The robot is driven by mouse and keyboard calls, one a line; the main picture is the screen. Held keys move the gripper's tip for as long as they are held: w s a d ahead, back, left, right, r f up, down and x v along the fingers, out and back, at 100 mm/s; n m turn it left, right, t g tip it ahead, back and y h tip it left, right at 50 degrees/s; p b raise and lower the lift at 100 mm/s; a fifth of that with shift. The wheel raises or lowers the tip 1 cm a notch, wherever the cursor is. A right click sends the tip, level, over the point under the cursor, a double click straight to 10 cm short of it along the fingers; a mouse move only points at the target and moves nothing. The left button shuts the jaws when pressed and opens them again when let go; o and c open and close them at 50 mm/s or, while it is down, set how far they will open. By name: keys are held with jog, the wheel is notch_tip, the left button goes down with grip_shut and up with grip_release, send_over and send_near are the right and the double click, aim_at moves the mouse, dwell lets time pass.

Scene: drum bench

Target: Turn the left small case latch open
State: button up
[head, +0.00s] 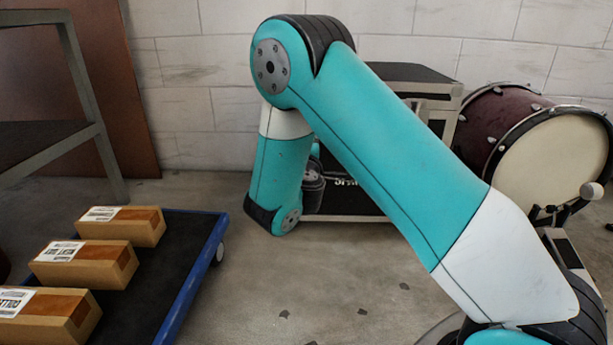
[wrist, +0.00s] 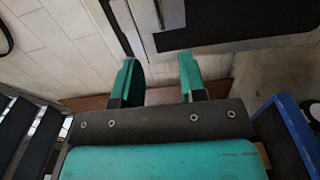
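The case is black with pale metal edging. In the head view its lid (head: 405,73) and a strip of its dark front (head: 355,203) with white lettering show behind my arm. In the wrist view the case (wrist: 235,18) fills the top right, with a metal edge strip along its left side. A small metal fitting (wrist: 160,14) on that strip may be a latch; I cannot tell for sure. My gripper (wrist: 160,72) has its two teal fingers apart, with nothing between them, short of the case. The arm hides most of the case front in the head view.
A blue-edged cart (head: 190,275) with several cardboard boxes (head: 86,262) stands at the left, beside a metal shelf (head: 60,150). A bass drum (head: 545,160) stands right of the case. White block wall (head: 190,75) is behind. Floor in the middle is clear.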

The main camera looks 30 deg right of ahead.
jog(key=b+v, duration=0.2)
jog(key=v, duration=0.1)
jog(key=shift+s+a+b, duration=0.1)
jog(key=shift+s+b, duration=0.1)
jog(key=shift+b, duration=0.2)
jog(key=s+a+r+m+g+y+p, duration=0.1)
jog(key=s+a+r+g+y+p, duration=0.5)
jog(key=s+r+p, duration=0.4)
jog(key=s+a+r+m+g+y+p, duration=0.2)
jog(key=s+a+r+g+y+p, duration=0.15)
jog(key=s+a+r+p, duration=0.5)
jog(key=s+a+r+m+g+y+p, duration=0.1)
jog(key=s+a+r+g+y+p, duration=0.45)
jog(key=s+r+p, duration=0.65)
notch_tip(320, 180, up, 34)
jog(key=p, duration=3.3)
jog(key=shift+s+h, duration=0.25)
jog(key=shift+h, duration=0.15)
